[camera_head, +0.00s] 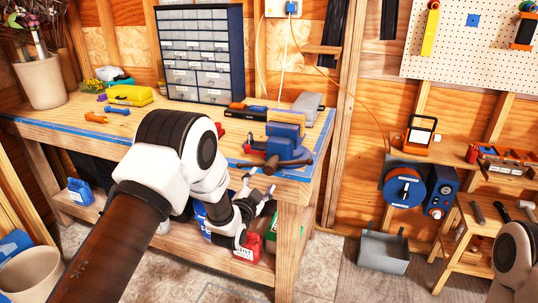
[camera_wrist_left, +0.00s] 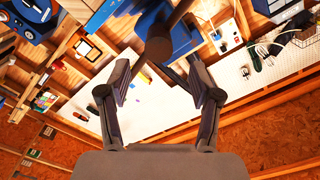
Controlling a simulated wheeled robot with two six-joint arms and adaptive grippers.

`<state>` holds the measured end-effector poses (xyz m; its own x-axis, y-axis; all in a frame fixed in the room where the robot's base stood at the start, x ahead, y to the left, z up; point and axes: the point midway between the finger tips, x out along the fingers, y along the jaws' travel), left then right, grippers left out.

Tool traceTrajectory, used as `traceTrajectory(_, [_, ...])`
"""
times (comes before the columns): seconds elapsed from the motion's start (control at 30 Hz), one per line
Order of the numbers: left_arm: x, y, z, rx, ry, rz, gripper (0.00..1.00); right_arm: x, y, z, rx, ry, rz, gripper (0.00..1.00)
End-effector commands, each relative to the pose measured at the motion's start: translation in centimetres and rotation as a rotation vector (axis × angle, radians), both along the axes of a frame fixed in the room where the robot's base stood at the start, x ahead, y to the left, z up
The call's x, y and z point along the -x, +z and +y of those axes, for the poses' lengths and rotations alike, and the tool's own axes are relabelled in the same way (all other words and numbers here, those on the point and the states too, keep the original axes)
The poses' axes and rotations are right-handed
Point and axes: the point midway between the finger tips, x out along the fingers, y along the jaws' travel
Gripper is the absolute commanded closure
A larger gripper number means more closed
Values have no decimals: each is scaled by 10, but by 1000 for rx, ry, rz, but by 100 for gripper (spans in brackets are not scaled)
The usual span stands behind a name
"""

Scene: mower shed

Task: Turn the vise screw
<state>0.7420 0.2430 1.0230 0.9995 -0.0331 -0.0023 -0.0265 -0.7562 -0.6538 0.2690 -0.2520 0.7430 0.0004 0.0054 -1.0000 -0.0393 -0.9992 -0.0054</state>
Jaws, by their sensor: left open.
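The blue vise (camera_head: 285,132) stands on the right front corner of the workbench (camera_head: 130,124). Its dark screw and handle (camera_head: 272,164) stick out over the front edge. My left gripper (camera_head: 258,184) is open and empty, just below and in front of the screw end. In the left wrist view, the screw's dark round end (camera_wrist_left: 158,48) shows between and beyond the two open fingers (camera_wrist_left: 158,75), with the blue vise body behind it. The fingers look apart from the screw. My right gripper is out of view.
A drawer cabinet (camera_head: 203,52) and a yellow case (camera_head: 130,94) stand on the bench. A red container (camera_head: 248,246) is on the lower shelf, close under my left gripper. A grey bin (camera_head: 384,250) and shelves with a cord reel (camera_head: 404,187) are at right.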

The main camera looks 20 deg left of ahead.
Motion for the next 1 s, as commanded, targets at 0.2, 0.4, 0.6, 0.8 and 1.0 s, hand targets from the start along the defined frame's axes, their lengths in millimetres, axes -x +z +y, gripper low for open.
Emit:
traceTrajectory(0.2, [-38, 1, -2, -2, -1, -4, 36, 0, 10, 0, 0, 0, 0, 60])
traceTrajectory(0.4, [-68, 0, -3, -2, -1, -3, 36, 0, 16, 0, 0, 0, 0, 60])
traceTrajectory(0.6, [-73, -1, -3, -2, -1, -2, 36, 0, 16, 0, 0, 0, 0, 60])
traceTrajectory(0.8, [-73, -1, -3, -2, -1, -2, 75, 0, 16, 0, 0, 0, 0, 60])
traceTrajectory(1.0, [-73, -1, -3, -2, -1, -3, 95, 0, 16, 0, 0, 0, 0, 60])
